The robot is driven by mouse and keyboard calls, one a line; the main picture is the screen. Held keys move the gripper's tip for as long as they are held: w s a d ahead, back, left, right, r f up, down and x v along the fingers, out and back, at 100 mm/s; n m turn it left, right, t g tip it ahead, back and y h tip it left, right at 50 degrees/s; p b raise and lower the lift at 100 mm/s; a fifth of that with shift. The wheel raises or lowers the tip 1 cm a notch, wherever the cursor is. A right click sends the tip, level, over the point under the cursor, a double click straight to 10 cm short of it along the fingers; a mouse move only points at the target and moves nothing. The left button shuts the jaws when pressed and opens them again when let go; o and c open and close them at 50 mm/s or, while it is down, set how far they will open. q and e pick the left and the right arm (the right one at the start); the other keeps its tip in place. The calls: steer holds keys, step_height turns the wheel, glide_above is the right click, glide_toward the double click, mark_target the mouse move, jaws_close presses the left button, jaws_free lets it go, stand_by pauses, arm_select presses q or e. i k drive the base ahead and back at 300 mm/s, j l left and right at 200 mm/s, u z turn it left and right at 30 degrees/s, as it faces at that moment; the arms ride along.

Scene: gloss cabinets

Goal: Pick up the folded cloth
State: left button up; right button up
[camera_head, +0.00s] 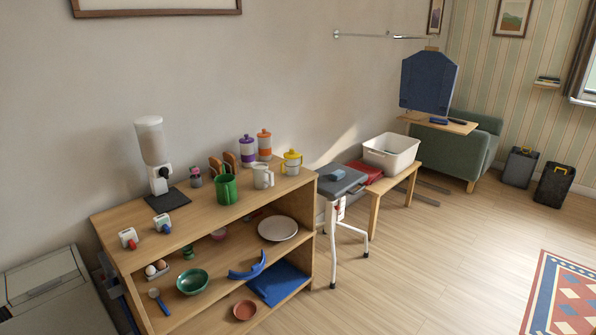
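A flat blue piece that looks like a folded cloth (278,283) lies on the lower shelf of the wooden shelf unit (120,222), at its right end. A curved blue object (247,268) lies beside it, on its left side in the picture. A flat red item (364,172), perhaps also fabric, lies on the wooden bench (404,178) next to a white bin; I cannot tell if it is cloth. Neither of my grippers is in view.
The unit holds a green mug (227,190), a white plate (278,228), a green bowl (192,281) and a small reddish bowl (245,310). A grey-topped stool (341,181) and the white bin (391,153) stand to its right. The wooden floor in front is clear.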

mark_target(338, 174)
steer(key=i+j+z, duration=0.25)
steer(key=i, duration=0.4)
steer(key=i+j+z, duration=0.25)
steer(key=i+j, duration=0.25)
steer(key=i, duration=0.1)
